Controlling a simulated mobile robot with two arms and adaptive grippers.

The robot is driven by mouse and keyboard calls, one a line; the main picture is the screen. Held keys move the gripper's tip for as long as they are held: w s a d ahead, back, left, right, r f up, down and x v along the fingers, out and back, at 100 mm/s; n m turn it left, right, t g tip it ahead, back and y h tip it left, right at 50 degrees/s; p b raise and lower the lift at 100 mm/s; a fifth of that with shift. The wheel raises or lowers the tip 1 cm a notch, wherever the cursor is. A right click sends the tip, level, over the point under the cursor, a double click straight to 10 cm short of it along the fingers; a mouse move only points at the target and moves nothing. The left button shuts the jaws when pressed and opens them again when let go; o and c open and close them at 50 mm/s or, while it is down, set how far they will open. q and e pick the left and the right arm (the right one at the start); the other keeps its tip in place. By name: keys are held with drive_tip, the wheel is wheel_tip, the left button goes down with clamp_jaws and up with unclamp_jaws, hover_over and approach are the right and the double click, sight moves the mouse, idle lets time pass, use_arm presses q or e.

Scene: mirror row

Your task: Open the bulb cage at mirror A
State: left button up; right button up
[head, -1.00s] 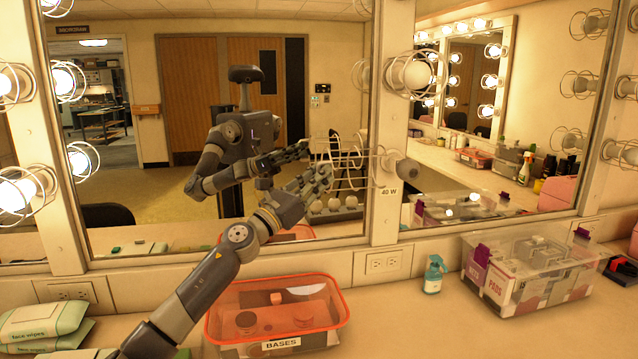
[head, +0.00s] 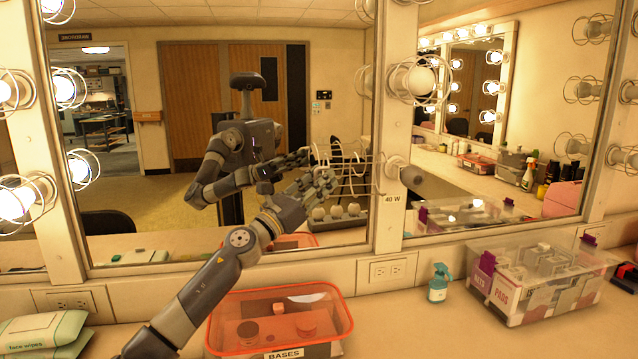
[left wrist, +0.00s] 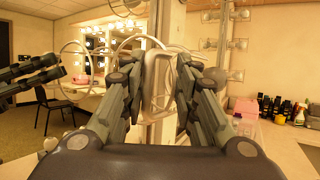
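A white wire bulb cage (head: 345,165) stands out from the post between the mirrors, above a "40 W" label (head: 392,198). It lies to the left of a dark bulb (head: 398,166) and does not appear to surround it. My left gripper (head: 320,183) is at the cage's left end. In the left wrist view, its fingers (left wrist: 160,75) stand apart on either side of a pale wire loop (left wrist: 152,92). They look open, and contact with the wire cannot be made out. My right gripper is in neither view.
An orange-rimmed "BASES" bin (head: 345,312) stands on the counter below my left arm. A teal spray bottle (head: 439,283), a clear divided bin (head: 500,318) and face wipes (head: 40,335) are also there. Lit, caged bulbs (head: 420,80) line the posts. The mirror shows my reflection.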

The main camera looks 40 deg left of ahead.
use_arm(q)
drive_tip(key=v, duration=1.2)
idle(0.6)
